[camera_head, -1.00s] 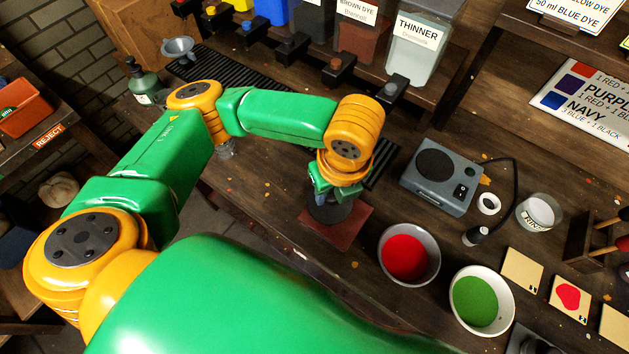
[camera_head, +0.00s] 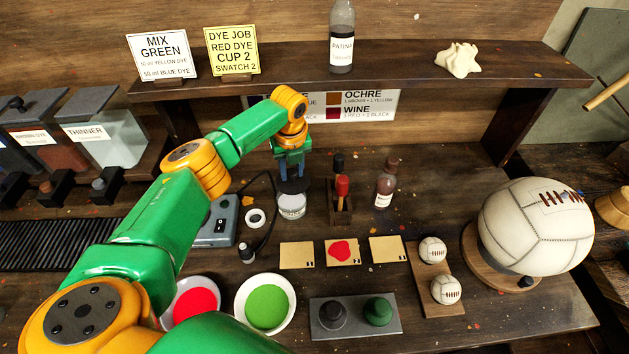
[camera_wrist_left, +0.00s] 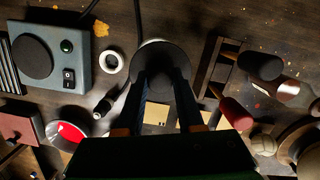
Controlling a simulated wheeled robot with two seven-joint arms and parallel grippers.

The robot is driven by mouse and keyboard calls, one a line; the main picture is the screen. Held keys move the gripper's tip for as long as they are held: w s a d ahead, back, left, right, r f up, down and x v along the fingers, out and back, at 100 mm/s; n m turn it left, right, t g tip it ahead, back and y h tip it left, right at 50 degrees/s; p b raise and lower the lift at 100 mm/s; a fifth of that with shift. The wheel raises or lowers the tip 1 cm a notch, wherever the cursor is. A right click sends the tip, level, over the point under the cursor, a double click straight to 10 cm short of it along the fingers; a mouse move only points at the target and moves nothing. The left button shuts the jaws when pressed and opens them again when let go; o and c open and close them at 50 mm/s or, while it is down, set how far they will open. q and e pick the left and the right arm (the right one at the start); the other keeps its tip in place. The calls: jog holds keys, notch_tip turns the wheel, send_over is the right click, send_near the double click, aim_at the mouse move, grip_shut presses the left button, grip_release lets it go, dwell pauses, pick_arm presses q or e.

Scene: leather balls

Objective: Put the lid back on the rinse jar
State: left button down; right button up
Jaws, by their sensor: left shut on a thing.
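My left gripper (camera_head: 291,166) is shut on the dark round lid (camera_head: 295,186), with its fingers pointing down. The lid is directly over the clear rinse jar (camera_head: 292,208), which stands on the bench with a pale label. The lid looks level in the head view and covers the jar's mouth; I cannot tell whether it touches the rim. In the left wrist view the lid (camera_wrist_left: 160,58) shows as a dark disc around the fingers (camera_wrist_left: 160,85), and hides most of the jar below. My right gripper is not in view.
Swatch cards (camera_head: 297,255) lie in front; a shelf (camera_head: 400,72) runs behind.

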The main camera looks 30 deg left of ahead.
aim_at(290, 181)
pick_arm(q)
jog(key=shift+w+f, duration=0.1)
jog(key=shift+w, duration=0.1)
jog(key=shift+s+a+f, duration=0.1)
jog(key=shift+a+f, duration=0.05)
jog(key=f+b, duration=0.1)
jog(key=s+a+f+b, duration=0.1)
jog(key=shift+a+f, duration=0.1)
jog(key=shift+f, duration=0.25)
jog(key=f+b, duration=0.3)
jog(key=shift+w+d+f, duration=0.2)
jog(key=shift+w+d, duration=0.1)
jog(key=shift+d, duration=0.05)
jog(key=shift+a, duration=0.1)
jog(key=shift+s+r, duration=0.1)
jog(key=shift+p, duration=0.3)
dwell(0.6)
jog(key=shift+f, duration=0.2)
dwell(0.3)
